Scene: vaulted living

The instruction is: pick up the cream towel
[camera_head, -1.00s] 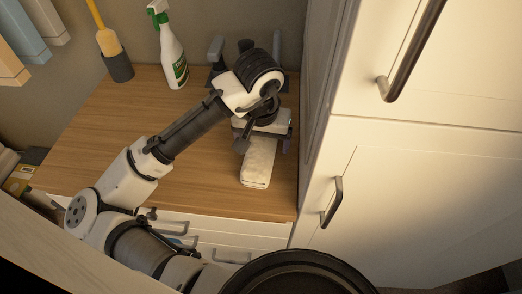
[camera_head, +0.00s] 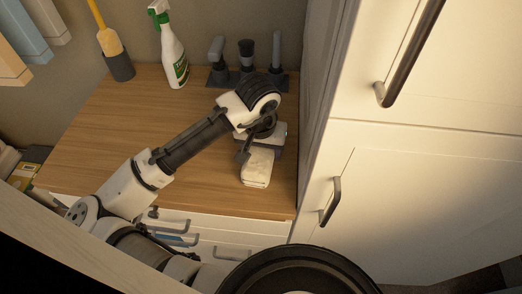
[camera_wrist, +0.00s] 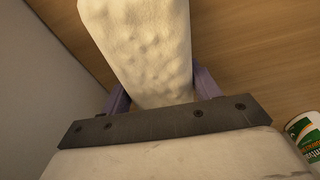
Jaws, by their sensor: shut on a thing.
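The cream towel (camera_head: 257,168) is a folded, rounded-edged strip on the wooden counter, near its right end. In the wrist view the towel (camera_wrist: 146,45) runs up from between the fingers, with a bumpy cloth surface. My gripper (camera_wrist: 158,92) is shut on the towel, with a purple-grey finger against each side. In the head view my gripper (camera_head: 260,150) is over the rear part of the towel, which my wrist partly hides. I cannot tell whether the towel is clear of the counter.
A spray bottle (camera_head: 170,48) and a brush in a dark holder (camera_head: 118,65) stand at the back left. A dark rack with several upright tools (camera_head: 246,62) stands behind my gripper. A tall white cabinet (camera_head: 420,160) closes off the right. The counter's left part (camera_head: 110,125) is clear.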

